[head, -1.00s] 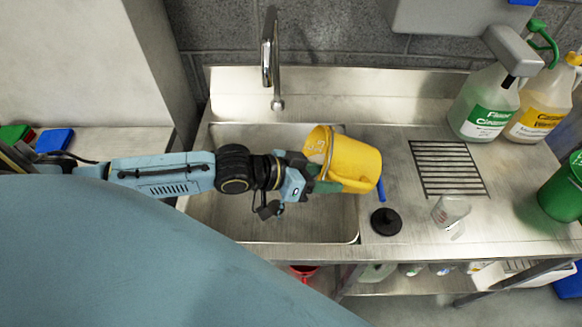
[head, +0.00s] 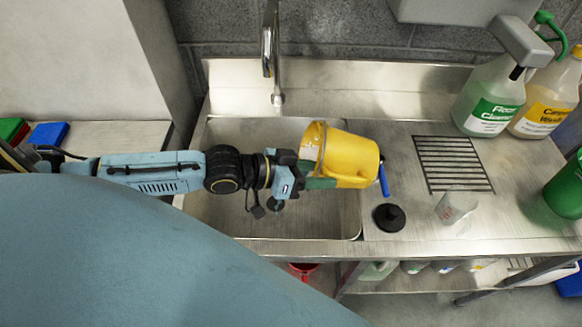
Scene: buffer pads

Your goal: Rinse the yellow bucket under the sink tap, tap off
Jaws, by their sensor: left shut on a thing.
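The yellow bucket (head: 350,158) is tilted on its side above the right part of the sink basin, its open mouth facing left. My left gripper (head: 310,172) is shut on the yellow bucket near its rim; the fingers are partly hidden by it. The steel sink (head: 222,200) lies beneath my left arm. The tap (head: 270,45) rises at the back of the sink, to the left of the bucket, and its spout end (head: 277,98) is apart from the bucket. No water stream shows under the spout. My right gripper is not in view.
Right of the basin are a black plug (head: 389,217), a blue-handled item (head: 383,180), a clear cup (head: 456,206) and a drain grate (head: 454,165). Cleaner bottles (head: 487,100) stand at the back right. A green container (head: 566,190) is at the right edge.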

